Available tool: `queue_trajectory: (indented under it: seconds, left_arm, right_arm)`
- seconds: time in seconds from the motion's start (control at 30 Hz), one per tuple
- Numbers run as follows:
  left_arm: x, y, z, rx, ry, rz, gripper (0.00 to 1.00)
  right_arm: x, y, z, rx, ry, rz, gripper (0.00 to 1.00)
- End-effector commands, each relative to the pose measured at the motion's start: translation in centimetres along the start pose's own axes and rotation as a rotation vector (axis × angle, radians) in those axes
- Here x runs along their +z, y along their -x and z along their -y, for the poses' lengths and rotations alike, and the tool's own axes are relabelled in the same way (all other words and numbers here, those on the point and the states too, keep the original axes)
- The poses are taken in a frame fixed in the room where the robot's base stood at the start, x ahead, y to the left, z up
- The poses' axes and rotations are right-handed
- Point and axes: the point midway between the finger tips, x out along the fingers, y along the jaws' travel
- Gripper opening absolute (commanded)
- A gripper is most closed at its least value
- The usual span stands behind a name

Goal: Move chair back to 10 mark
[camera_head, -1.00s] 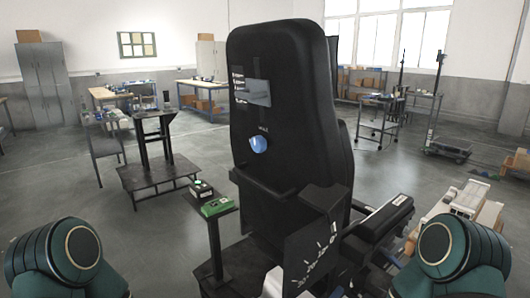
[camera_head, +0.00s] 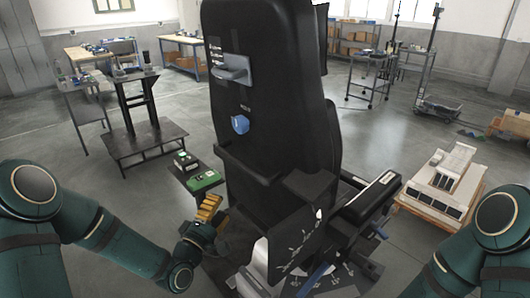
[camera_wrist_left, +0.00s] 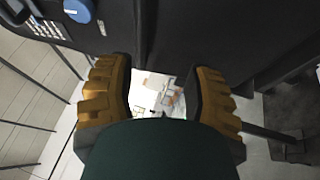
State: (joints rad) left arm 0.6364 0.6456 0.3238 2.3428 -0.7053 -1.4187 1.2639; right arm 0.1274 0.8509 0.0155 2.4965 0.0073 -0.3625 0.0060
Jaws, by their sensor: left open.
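The tall black chair back (camera_head: 268,120) stands upright in the middle of the head view, its rear towards me. It carries a grey handle (camera_head: 232,70) and a blue knob (camera_head: 240,124). Below it is a black panel (camera_head: 300,240) with white scale marks; the numbers are too small to read. My left gripper (camera_head: 208,207), with yellow fingers, is low beside the chair's left edge. In the left wrist view its fingers (camera_wrist_left: 160,95) are apart and empty, with the dark chair surface (camera_wrist_left: 210,35) and blue knob (camera_wrist_left: 78,10) beyond. My right arm shows, its gripper does not.
A small stand with a green box (camera_head: 203,180) is close by the left gripper. A dark work stand (camera_head: 145,140) is at the left. A pallet with white parts (camera_head: 440,185) is at the right.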

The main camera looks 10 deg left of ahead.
Motion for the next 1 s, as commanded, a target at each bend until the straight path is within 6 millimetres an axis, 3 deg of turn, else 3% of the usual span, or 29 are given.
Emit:
queue_trajectory:
  seconds: [0.1, 0.27, 0.8, 1.0]
  left_arm:
    - [-0.7, -0.1, -2.0, 0.074, 0.048, 0.000, 0.52]
    - [-0.7, -1.2, -2.4, 0.089, 0.058, 0.004, 0.52]
    - [-0.7, -11.0, -3.2, 0.085, 0.055, 0.002, 0.52]
    - [-0.7, -13.1, -3.3, 0.083, 0.055, 0.002, 0.52]
  right_arm:
    - [-0.1, 0.3, 0.1, 0.000, 0.000, -0.001, 0.50]
    - [-0.1, 0.3, 0.1, 0.000, -0.001, -0.001, 0.50]
    - [-0.3, 0.9, 0.3, 0.001, -0.002, -0.007, 0.50]
    - [-0.4, 1.0, 0.4, 0.001, -0.003, -0.009, 0.50]
